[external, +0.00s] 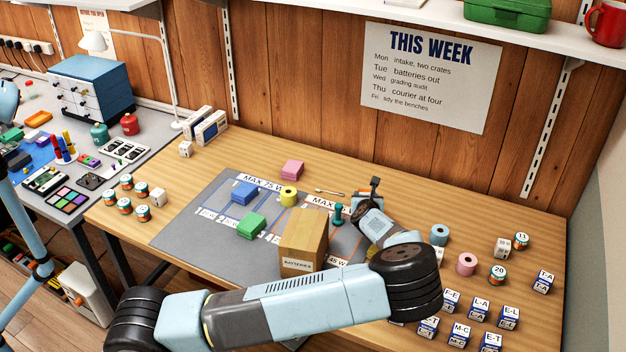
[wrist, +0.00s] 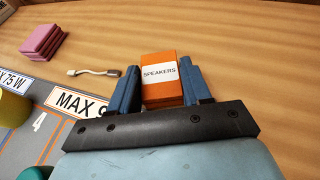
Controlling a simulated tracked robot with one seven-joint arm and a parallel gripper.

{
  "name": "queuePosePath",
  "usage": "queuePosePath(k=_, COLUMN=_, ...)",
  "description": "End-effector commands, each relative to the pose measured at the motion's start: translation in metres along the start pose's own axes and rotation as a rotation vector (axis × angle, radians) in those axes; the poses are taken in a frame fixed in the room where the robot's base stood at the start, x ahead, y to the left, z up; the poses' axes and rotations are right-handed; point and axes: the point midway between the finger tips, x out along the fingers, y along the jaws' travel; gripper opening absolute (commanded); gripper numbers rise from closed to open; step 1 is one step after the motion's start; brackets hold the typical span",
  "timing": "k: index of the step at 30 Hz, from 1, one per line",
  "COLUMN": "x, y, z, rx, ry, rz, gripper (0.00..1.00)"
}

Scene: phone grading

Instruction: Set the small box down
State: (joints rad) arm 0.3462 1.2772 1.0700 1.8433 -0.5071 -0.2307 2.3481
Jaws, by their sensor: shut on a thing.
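A small orange box with a white "SPEAKERS" label (wrist: 161,82) is between the two blue fingers of my gripper (wrist: 161,88) in the wrist view. My gripper is shut on it. In the external view my gripper (external: 362,197) is near the back of the bench, just off the mat's right end, pointing away toward the wall; the orange box is hidden there behind my wrist. The wrist view shows bare wood beyond and beside the box. I cannot tell whether its underside touches the bench.
A cardboard box labelled "BATTERIES" (external: 303,240) stands on the grey mat (external: 190,213). Green (external: 251,226), blue (external: 245,193) and pink (external: 292,169) blocks lie left of my gripper. A short white cable (wrist: 93,72) lies close by. Rolls and lettered cubes (external: 462,332) crowd the right side.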

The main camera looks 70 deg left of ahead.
Motion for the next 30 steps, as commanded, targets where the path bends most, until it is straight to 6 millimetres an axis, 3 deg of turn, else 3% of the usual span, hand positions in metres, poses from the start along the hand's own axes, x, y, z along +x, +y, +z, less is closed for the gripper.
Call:
queuePosePath(k=18, x=0.0047, y=-0.0001, z=-0.0108, rx=0.0, ry=-0.001, rz=0.0, gripper=0.19)
queuePosePath(k=19, x=0.0047, y=-0.0001, z=-0.0106, rx=0.0, ry=-0.001, rz=0.0, gripper=0.5)
queuePosePath(k=26, x=0.0046, y=0.0, z=-0.0104, rx=0.0, ry=0.0, rz=0.0, gripper=0.72)
queuePosePath(k=30, x=0.0046, y=0.0001, z=-0.0104, rx=0.0, ry=0.0, rz=0.0, gripper=0.73)
